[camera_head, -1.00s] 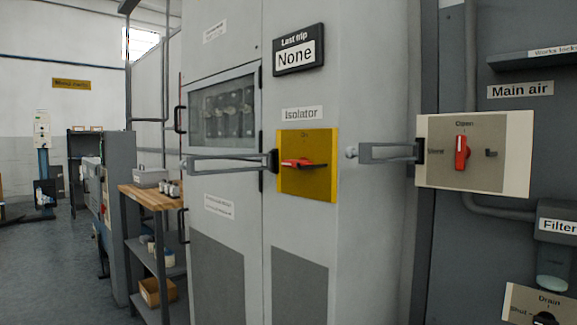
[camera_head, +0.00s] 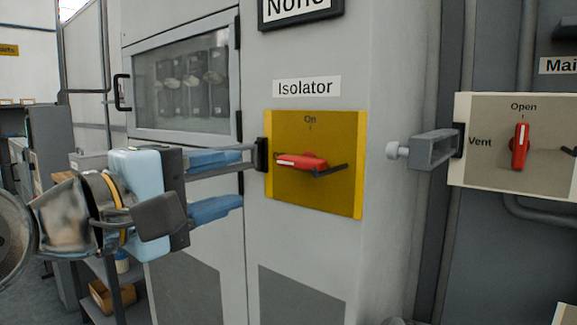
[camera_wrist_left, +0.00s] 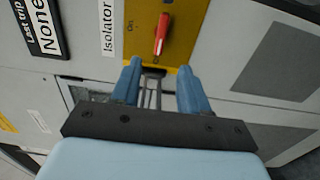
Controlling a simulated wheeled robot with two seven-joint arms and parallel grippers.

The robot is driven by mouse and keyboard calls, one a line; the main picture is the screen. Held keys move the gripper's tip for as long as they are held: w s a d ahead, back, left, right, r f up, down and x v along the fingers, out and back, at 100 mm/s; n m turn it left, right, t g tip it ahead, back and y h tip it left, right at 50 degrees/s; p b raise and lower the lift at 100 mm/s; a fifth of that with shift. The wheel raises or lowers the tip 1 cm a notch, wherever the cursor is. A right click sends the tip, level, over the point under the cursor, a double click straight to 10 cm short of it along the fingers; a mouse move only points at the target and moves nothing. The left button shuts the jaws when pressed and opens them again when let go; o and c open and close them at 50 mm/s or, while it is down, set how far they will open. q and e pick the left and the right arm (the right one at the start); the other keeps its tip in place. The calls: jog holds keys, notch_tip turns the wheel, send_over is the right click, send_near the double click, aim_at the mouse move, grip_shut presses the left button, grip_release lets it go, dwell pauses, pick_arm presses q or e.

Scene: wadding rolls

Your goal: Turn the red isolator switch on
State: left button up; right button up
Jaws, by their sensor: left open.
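The red isolator switch (camera_head: 302,162) is a handle on a yellow plate (camera_head: 285,192) under the "Isolator" label (camera_head: 306,87). It lies roughly level, its white mark pointing left, while the "On" mark (camera_head: 310,120) is at the plate's top. My left gripper (camera_head: 240,178) is open and empty, left of the plate, its blue fingers pointing toward it. In the left wrist view the handle (camera_wrist_left: 161,33) is ahead of the fingertips (camera_wrist_left: 160,68), apart from them. My right gripper is not in view.
A grey bracket with a black end (camera_head: 262,154) stands at the plate's left edge, close to my fingers. Another grey bracket with a knob (camera_head: 430,150) juts out at the right, beside the main air panel with its red handle (camera_head: 520,147). A cabinet window (camera_head: 185,82) is above left.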

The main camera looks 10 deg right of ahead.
aim_at(296, 165)
pick_arm(q)
jog(key=p+x, duration=0.1)
jog(key=x, duration=1.2)
jog(key=shift+f, duration=0.1)
grip_shut()
